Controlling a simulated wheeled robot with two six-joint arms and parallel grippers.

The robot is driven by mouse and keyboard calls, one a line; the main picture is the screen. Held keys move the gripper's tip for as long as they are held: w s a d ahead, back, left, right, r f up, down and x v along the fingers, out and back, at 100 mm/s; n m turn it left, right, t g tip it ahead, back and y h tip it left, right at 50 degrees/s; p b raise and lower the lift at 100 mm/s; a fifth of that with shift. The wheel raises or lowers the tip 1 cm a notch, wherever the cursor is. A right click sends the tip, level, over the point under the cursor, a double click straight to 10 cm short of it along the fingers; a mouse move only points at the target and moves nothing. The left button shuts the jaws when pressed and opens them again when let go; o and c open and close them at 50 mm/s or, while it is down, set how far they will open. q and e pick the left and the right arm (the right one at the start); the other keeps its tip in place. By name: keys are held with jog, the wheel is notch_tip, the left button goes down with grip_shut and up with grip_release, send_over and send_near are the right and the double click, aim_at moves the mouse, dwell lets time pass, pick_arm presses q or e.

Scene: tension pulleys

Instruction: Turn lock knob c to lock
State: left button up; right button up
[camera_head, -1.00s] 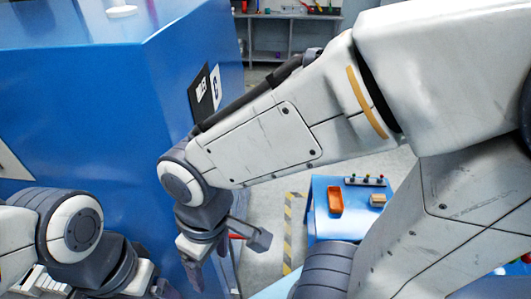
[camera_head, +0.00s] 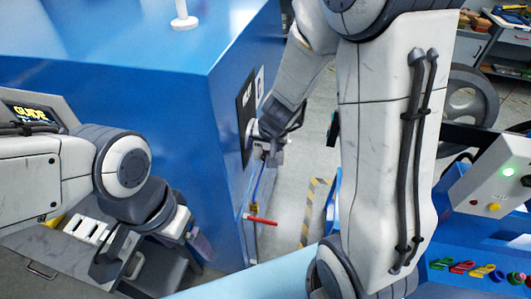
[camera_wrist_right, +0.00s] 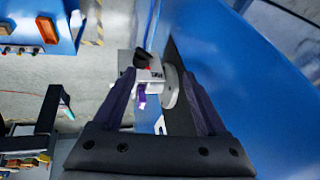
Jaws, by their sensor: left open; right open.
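In the right wrist view a small pale fitting with a black knob (camera_wrist_right: 143,57) sits just beyond and between my fingertips, beside a pale round disc (camera_wrist_right: 168,86). A red spot shows by the knob. I cannot read a letter on it, so I cannot tell whether it is lock knob c. My right gripper (camera_wrist_right: 155,78) is open, with its two dark fingers apart and empty. In the head view my right gripper (camera_head: 268,150) is at the side of the blue cabinet (camera_head: 170,90), partly hidden. My left gripper (camera_head: 160,262) is open and empty at lower left.
A black-and-white label panel (camera_head: 246,105) is on the cabinet side. A red bar (camera_head: 262,220) juts out low near its edge. A striped floor line (camera_head: 314,205) crosses clear floor. A console with a green light (camera_head: 508,172) stands at right.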

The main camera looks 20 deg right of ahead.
jog(key=w+d+f+m+b, duration=0.1)
jog(key=w+f+b, duration=0.1)
jog(key=f, duration=0.1)
jog(key=w+d+f+m+h+b, duration=0.1)
jog(key=f+b, duration=0.1)
jog(key=f, duration=0.2)
jog(key=w+d+f+b, duration=0.1)
jog(key=w+f+b, duration=0.1)
jog(key=f, duration=0.2)
jog(key=shift+w+d+m+h, duration=0.2)
jog(key=shift+w+m+h, duration=0.1)
jog(key=shift+m, duration=0.1)
jog(key=shift+w+f+b, duration=0.3)
jog(key=shift+f+b, duration=0.25)
